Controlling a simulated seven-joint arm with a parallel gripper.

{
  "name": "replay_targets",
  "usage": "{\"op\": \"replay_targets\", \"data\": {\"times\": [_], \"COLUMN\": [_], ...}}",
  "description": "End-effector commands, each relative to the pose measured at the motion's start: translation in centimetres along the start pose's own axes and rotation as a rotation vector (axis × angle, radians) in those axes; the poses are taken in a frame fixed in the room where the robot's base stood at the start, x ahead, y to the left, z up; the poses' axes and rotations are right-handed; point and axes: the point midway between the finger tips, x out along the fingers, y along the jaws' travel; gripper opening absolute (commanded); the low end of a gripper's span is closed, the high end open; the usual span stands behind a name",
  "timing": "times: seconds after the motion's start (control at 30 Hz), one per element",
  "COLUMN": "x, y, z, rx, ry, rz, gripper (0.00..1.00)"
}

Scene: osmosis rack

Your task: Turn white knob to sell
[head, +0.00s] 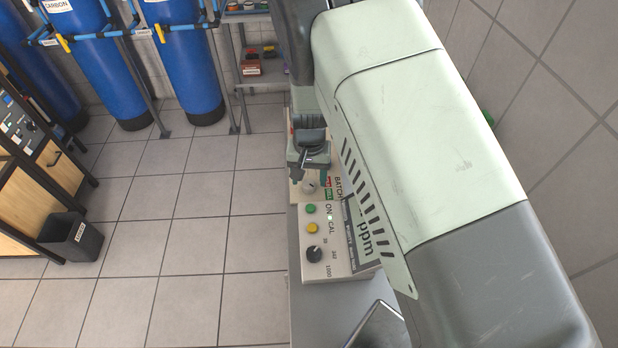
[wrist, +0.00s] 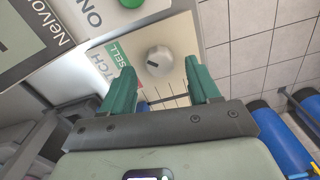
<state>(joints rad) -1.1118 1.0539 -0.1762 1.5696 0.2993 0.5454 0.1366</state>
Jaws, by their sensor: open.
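The white knob (wrist: 159,61) is a round dial on the cream front panel (wrist: 212,19) of the meter, in the wrist view. A green SELL label (wrist: 123,56) sits just left of it, with the end of a BATCH label partly covered by a finger. In the head view the knob (head: 309,187) shows just below my gripper (head: 310,170). In the wrist view my gripper (wrist: 165,95) has two green fingers, spread apart, one on each side of the knob in the picture. The knob lies beyond the fingertips, and nothing is between them. Whether a finger touches the panel is unclear.
The panel also carries a green button (head: 311,209), a yellow button (head: 312,228) and a black dial (head: 314,254). My arm hides part of the meter's display. Blue tanks (head: 190,60), a shelf and a dark bin (head: 72,240) stand further off.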

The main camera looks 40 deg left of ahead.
Motion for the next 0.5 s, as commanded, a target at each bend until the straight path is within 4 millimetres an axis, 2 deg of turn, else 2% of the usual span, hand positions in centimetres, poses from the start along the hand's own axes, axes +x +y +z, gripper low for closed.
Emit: {"op": "replay_targets", "data": {"times": [0.03,0.3,0.5], "x": [-1.1,-6.6,-8.8], "y": [-0.1,0.0,0.0], "z": [-0.1,-0.1,0.0], "rx": [-0.001,-0.001,0.000], "ry": [0.005,0.006,0.002], "rz": [-0.002,-0.002,0.000], "gripper": [0.61,0.61,0.61]}}
